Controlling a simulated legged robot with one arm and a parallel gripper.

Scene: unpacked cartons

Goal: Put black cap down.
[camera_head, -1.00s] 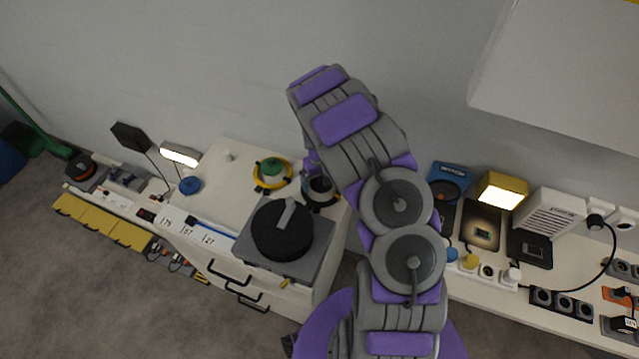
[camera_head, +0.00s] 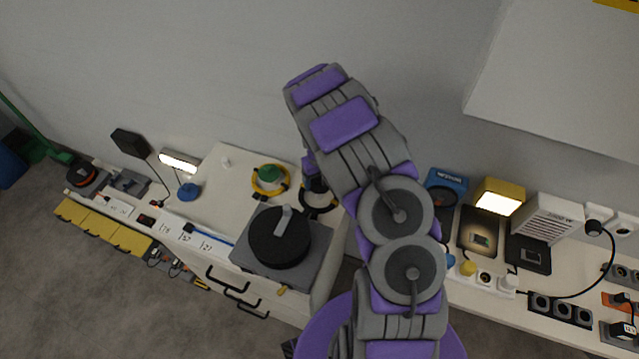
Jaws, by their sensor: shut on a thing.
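My arm rises through the middle of the view and bends down towards the white cabinet top. My gripper (camera_head: 311,177) is mostly hidden behind the arm; only its lower part shows. It is shut on a small dark thing, which looks like the black cap (camera_head: 316,186). The cap is just above or inside a black ring holder (camera_head: 319,208) near the back right of the cabinet top (camera_head: 222,190). I cannot tell whether the cap touches the holder.
A yellow ring holder with a green cap (camera_head: 270,175) stands left of it. A black disc with a grey handle (camera_head: 279,238) sits on a grey block in front. A blue knob (camera_head: 188,192) and lamp (camera_head: 180,161) are further left. A bench with devices (camera_head: 600,275) is right.

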